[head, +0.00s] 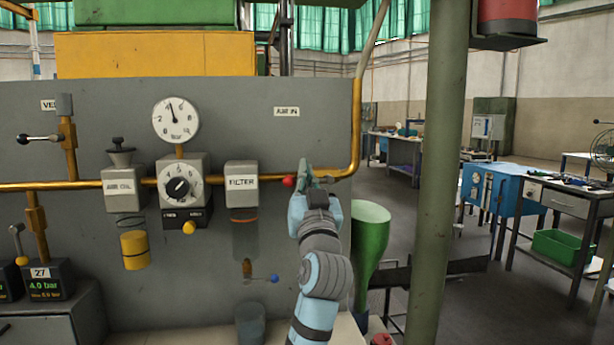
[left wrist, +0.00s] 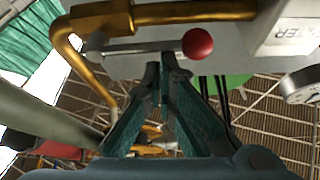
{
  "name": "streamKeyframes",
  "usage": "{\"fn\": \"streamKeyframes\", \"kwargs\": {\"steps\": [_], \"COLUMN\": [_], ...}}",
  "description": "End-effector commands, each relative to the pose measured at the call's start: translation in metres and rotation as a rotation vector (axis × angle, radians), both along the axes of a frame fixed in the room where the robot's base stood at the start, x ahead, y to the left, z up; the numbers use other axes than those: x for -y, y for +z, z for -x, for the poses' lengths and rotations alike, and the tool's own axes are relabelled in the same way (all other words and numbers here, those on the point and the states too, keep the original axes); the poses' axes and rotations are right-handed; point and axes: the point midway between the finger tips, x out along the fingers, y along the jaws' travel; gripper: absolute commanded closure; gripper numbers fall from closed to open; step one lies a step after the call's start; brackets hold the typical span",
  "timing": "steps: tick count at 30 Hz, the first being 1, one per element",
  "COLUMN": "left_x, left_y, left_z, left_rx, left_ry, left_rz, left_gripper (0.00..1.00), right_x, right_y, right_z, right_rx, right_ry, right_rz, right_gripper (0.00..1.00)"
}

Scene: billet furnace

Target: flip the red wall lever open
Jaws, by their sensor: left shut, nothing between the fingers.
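The red wall lever ends in a red ball knob (head: 288,182), at the level of the brass pipe under the "AIR IN" label. Its metal rod is hidden behind my gripper in the head view. In the left wrist view the red ball (left wrist: 197,43) and the rod (left wrist: 145,47) show, with the rod running left from the ball, roughly along the pipe. My left gripper (head: 304,168) is shut and empty, just right of the ball. In the left wrist view its fingertips (left wrist: 166,62) meet just below the rod; I cannot tell whether they touch it. My right gripper is not in view.
A "FILTER" unit (head: 241,183) stands left of the lever. A gauge (head: 175,119) and regulator (head: 182,182) sit farther left. A blue-knobbed lever (head: 273,278) is below. The brass pipe (head: 355,130) bends upward at the right. A green pillar (head: 440,180) stands right of the panel.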

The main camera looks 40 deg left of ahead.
Motion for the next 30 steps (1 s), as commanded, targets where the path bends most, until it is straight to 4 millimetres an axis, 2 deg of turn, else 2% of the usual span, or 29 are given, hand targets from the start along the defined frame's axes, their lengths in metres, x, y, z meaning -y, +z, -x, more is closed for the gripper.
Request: {"fn": "streamKeyframes", "kwargs": {"steps": [5, 9, 12, 19, 24, 30], "left_x": [-0.001, -0.002, 0.016, 0.047, 0.059, 0.061], "left_y": [0.017, 0.049, 0.028, 0.002, -0.006, -0.007], "left_z": [-0.002, -0.006, 0.009, 0.042, 0.054, 0.057], "left_rx": [0.000, 0.001, 0.001, -0.001, 0.000, 0.000], "left_ry": [-0.002, -0.007, -0.011, -0.009, -0.007, -0.005], "left_rz": [0.000, 0.000, 0.002, 0.004, 0.000, 0.000], "left_gripper": [1.00, 1.00, 1.00, 1.00, 1.00, 1.00], "right_x": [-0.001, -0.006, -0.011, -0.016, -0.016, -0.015], "right_y": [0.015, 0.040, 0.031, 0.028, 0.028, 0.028], "right_z": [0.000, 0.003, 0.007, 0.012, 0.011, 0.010], "right_rx": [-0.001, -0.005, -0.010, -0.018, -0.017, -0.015], "right_ry": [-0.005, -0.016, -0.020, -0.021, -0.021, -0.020], "right_rz": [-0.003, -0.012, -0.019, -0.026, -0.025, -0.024], "right_gripper": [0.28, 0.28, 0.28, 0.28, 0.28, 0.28]}}
